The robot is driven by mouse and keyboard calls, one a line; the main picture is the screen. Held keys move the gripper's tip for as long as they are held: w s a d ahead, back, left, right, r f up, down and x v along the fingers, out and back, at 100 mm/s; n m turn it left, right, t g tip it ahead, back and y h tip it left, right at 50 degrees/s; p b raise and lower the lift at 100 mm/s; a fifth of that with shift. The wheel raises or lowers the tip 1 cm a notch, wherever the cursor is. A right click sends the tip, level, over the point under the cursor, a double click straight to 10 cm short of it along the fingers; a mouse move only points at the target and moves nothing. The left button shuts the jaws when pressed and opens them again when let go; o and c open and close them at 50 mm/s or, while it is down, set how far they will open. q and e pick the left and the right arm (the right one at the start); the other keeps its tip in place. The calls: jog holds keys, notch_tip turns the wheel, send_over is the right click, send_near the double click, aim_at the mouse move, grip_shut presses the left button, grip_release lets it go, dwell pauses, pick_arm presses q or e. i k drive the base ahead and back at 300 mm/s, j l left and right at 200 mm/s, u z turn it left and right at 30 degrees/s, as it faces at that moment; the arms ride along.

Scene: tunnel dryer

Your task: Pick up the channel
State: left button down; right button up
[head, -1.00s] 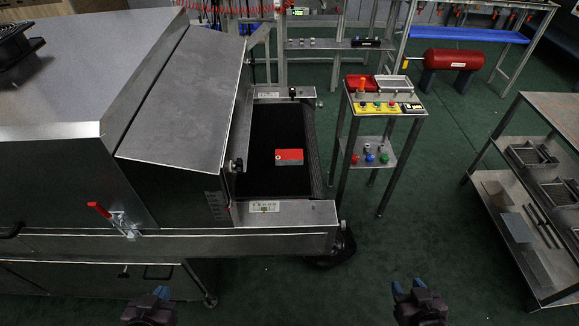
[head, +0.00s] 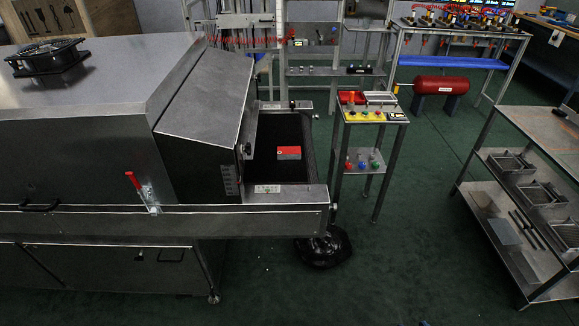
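I cannot make out for certain which thing is the channel. Long dark bars (head: 527,229) lie side by side on the lower shelf of the metal rack at the right; their profile is too small to tell. A flat grey plate (head: 503,232) lies to the left of them. A red and silver block (head: 289,153) lies on the black belt (head: 278,133) at the dryer's open end. Neither of my grippers shows clearly in the head view now.
The metal dryer (head: 80,165) fills the left side. A button stand (head: 373,115) stands beyond the belt, with a black bag (head: 323,247) on the floor nearer. The rack (head: 535,290) stands at the right. Green floor (head: 400,255) is clear between bag and rack.

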aim_at(283, 153)
jog(key=k+u, duration=0.35)
jog(key=k+j+u, duration=0.1)
jog(key=u, duration=1.7)
jog(key=l+u, duration=0.1)
jog(key=l, duration=0.3)
jog(key=k+l+u, duration=0.1)
jog(key=l, duration=0.25)
jog(key=k+l, duration=0.1)
jog(key=l, duration=0.45)
jog(key=k+l, duration=0.1)
jog(key=l, duration=0.45)
jog(key=k+l, duration=0.1)
jog(key=l, duration=1)
jog(key=k+l, duration=0.15)
jog(key=l, duration=0.4)
jog(key=k+l, duration=0.1)
jog(key=l, duration=0.45)
jog(key=k+l, duration=0.1)
jog(key=l, duration=0.45)
